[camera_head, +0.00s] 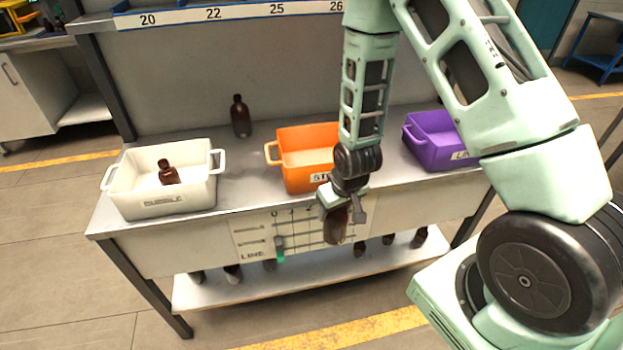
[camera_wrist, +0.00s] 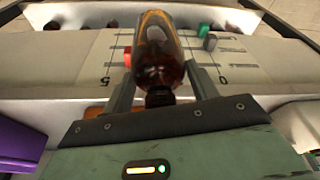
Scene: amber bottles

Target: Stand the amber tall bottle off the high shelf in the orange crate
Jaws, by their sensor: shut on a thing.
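My gripper (camera_head: 343,198) is shut on an amber bottle (camera_head: 336,226), which hangs below it in front of the bench's front edge. In the wrist view the bottle (camera_wrist: 158,62) sits between the two fingers (camera_wrist: 162,88), its dark cap towards the palm. The orange crate (camera_head: 292,173) stands on the bench, just behind and left of my gripper in the head view. My wrist hides its right part; its visible inside looks empty. The high shelf (camera_head: 190,17) with number labels runs above the bench, and its top is out of view.
A white crate (camera_head: 150,208) with a small amber bottle (camera_head: 168,173) stands at left. A purple crate (camera_head: 425,148) stands at right. Another amber bottle (camera_head: 241,117) stands at the back of the bench. Several bottles stand on the low shelf (camera_head: 300,284).

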